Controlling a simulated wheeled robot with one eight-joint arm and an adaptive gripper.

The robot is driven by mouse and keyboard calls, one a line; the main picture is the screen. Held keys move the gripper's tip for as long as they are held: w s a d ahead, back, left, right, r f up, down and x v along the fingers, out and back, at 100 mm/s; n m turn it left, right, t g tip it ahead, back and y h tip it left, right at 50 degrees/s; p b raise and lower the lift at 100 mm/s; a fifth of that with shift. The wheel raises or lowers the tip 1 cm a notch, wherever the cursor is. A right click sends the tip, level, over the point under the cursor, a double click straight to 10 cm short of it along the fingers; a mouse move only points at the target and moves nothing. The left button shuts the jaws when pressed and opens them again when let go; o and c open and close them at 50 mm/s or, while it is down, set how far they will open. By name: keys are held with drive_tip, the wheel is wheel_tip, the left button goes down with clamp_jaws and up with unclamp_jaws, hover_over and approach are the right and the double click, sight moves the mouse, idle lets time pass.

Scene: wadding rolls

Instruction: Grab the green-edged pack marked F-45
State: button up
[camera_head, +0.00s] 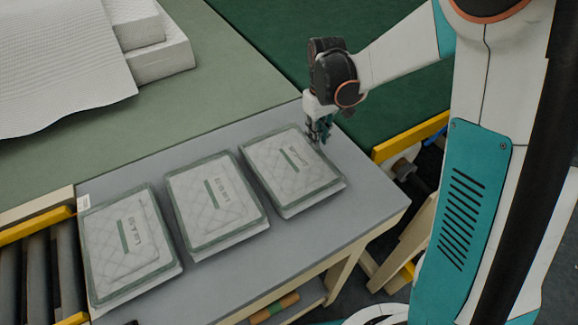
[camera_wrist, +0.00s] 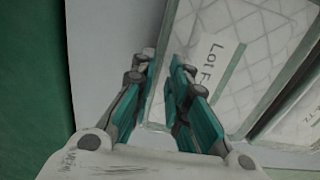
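The pack marked "Lot F-", with the rest of its mark hidden or cut off in the wrist view (camera_wrist: 232,25), is pale, quilted and green-edged. It appears to be the rightmost pack (camera_head: 292,172) on the table in the head view, where its label is too small to read surely. My gripper (camera_head: 320,130) is at that pack's far right corner. In the wrist view my gripper (camera_wrist: 165,62) has its teal fingers apart, with a gap between the tips. The pack's green edge runs by the fingertips. I cannot tell whether they touch it.
Two similar packs, a middle one (camera_head: 215,202) and a left one (camera_head: 128,245), lie in a row on the grey table (camera_head: 325,235). White wadding (camera_head: 60,55) lies on a green surface behind. A roller conveyor (camera_head: 38,275) is at left. A yellow rail (camera_head: 410,137) is at right.

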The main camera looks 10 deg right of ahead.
wheel_tip(320, 180, down, 4)
drive_tip(key=shift+r+b, duration=0.1)
drive_tip(key=shift+b, duration=0.4)
drive_tip(key=shift+c, duration=0.6)
clamp_jaws()
drive_tip(key=shift+r, duration=0.1)
